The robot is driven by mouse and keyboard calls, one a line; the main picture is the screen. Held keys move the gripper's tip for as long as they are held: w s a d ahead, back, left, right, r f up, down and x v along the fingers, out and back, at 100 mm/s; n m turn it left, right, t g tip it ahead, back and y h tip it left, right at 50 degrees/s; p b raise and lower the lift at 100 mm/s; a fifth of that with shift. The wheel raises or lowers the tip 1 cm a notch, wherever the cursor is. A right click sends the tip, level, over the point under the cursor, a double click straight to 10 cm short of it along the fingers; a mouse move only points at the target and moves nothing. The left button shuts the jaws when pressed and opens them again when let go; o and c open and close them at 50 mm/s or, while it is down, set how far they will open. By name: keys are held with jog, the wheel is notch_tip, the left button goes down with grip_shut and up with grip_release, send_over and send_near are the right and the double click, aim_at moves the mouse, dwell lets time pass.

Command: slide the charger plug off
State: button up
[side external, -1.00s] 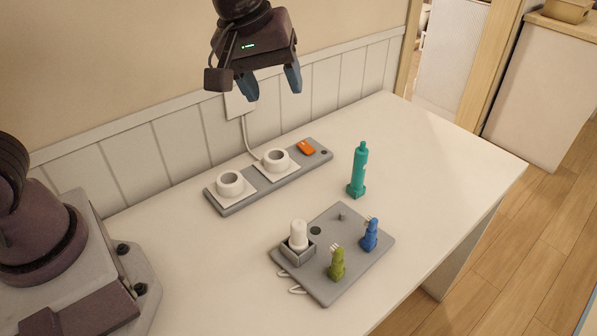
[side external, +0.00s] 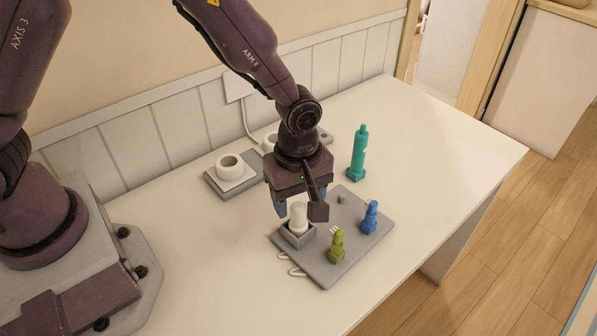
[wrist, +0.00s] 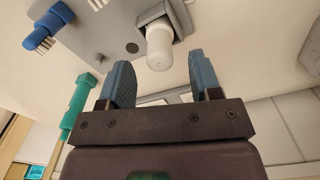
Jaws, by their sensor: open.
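A white rounded plug-like piece (side external: 298,219) stands upright in a square grey holder (side external: 298,240) on the grey board (side external: 325,275). White cable loops show by the board's edge. It also shows in the wrist view (wrist: 159,45), in line with the gap between the fingertips and just beyond them. My gripper (side external: 299,205) is open, pointing down over it. In the wrist view, the fingers (wrist: 160,70) are spread with nothing gripped. In the side view my wrist hides part of one finger, and contact cannot be told.
A green pronged plug (side external: 337,247) and a blue one (side external: 370,218) stand on the same board. A teal bottle-like piece (side external: 358,155) stands behind. A power strip (side external: 219,190) with round white sockets lies near the wall, partly hidden by my arm. The table's right side is clear.

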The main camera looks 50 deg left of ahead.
aim_at(299, 206)
jog(key=shift+f, duration=2.05)
jog(key=shift+c, duration=0.2)
jog(key=c, duration=1)
jog(key=shift+r, duration=2.8)
